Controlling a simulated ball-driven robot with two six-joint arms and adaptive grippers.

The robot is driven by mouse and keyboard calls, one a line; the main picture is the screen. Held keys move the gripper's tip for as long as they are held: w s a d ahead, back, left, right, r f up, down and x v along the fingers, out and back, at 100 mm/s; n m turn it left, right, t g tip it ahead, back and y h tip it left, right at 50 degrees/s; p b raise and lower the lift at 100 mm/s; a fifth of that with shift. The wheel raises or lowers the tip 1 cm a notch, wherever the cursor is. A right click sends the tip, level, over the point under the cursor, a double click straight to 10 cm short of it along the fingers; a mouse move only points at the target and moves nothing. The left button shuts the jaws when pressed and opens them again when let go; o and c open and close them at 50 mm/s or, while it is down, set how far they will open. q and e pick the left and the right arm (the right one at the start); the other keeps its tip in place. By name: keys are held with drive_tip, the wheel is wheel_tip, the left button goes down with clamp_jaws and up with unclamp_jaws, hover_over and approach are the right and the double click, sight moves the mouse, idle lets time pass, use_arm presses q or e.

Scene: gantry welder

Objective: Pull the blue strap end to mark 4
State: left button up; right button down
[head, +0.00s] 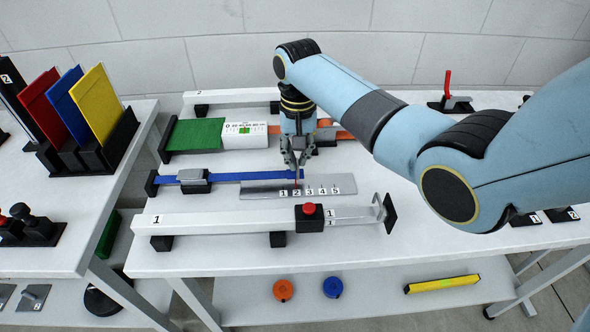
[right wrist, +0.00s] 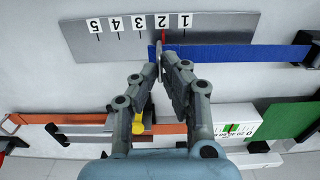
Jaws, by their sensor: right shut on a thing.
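The blue strap (head: 245,177) runs from a grey buckle (head: 194,177) on the left to a grey plate (head: 262,190) with marks 1 to 5. My right gripper (head: 297,165) is over the plate by mark 2 (head: 297,191), shut on the strap end. In the right wrist view the blue strap (right wrist: 235,53) comes in from the right to my right gripper (right wrist: 162,57). A small red pointer (right wrist: 164,36) at the fingertips sits by mark 2 (right wrist: 162,21). Mark 4 (right wrist: 117,24) lies beyond the strap end. My left gripper is out of view.
A clamp rail with a red knob (head: 309,208) lies in front of the plate. Behind are an orange strap (head: 345,135), a white gauge block (head: 244,133) and a green strap (head: 194,135). The plate's surface past the strap end is clear.

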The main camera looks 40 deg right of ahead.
drive_tip(key=shift+s+d+r+p, duration=0.1)
drive_tip(key=shift+s+d+p, duration=0.3)
drive_tip(key=shift+d+p, duration=0.3)
drive_tip(key=shift+s+d+p, duration=0.6)
drive_tip(key=shift+d+p, duration=0.1)
drive_tip(key=shift+d, duration=0.3)
drive_tip(key=shift+s+d+p, duration=0.6)
drive_tip(key=shift+d+p, duration=0.1)
drive_tip(key=shift+d, duration=0.25)
drive_tip(key=c, duration=1.1)
unclamp_jaws()
drive_tip(key=shift+o, duration=0.7)
